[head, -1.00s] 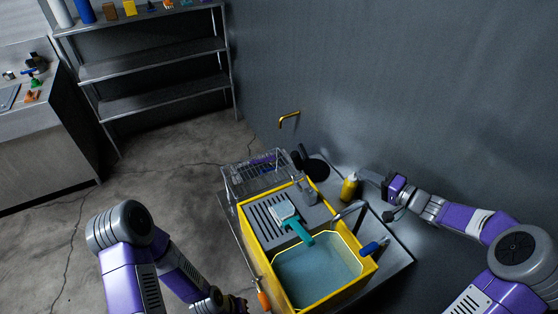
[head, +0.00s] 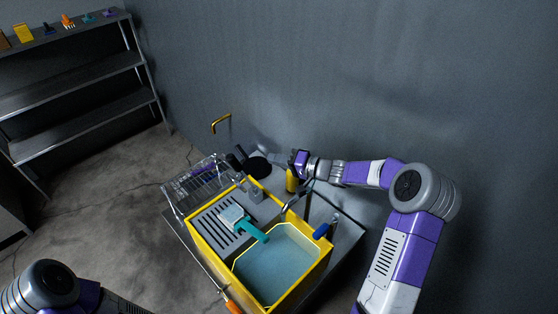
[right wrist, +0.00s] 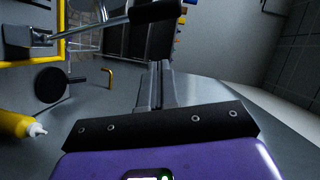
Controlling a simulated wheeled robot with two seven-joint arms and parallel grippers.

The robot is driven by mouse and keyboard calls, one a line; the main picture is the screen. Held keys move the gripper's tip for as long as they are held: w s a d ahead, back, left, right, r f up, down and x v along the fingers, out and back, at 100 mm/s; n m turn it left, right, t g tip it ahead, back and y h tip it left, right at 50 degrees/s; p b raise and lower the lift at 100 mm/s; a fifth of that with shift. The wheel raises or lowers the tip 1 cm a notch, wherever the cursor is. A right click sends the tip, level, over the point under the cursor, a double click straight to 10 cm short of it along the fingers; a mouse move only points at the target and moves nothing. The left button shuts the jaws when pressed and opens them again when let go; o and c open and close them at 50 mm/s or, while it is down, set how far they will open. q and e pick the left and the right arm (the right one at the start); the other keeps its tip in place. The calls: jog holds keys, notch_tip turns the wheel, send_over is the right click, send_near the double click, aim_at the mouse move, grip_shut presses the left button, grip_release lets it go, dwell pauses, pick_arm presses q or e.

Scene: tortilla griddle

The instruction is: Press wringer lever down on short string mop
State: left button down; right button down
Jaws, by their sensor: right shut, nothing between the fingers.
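The short string mop, with a pale head (head: 232,216) and teal handle (head: 253,231), lies on the grey slotted wringer (head: 212,232) of a yellow bucket unit (head: 196,243). The wringer lever rises from a grey block (head: 254,195) to a black grip (head: 236,161). The lever's black grip (right wrist: 157,11) also shows at the top of the right wrist view. My right gripper (head: 284,159) is shut and empty, behind the bucket and right of the lever grip. In the right wrist view its fingers (right wrist: 155,85) appear apart from the grip. My left gripper is out of view.
A round black item (head: 258,167) lies near the lever. A wire rack (head: 180,192) is left of it, blue water (head: 278,264) fills the basin, and a wall (head: 330,80) rises behind.

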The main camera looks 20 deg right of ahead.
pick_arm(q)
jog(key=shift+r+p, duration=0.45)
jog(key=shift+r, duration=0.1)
pick_arm(e)
jog(key=w+a+f, duration=0.2)
jog(key=w+a, duration=0.2)
jog(key=a, duration=0.3)
jog(key=shift+w+a, duration=0.3)
jog(key=shift+a, duration=0.1)
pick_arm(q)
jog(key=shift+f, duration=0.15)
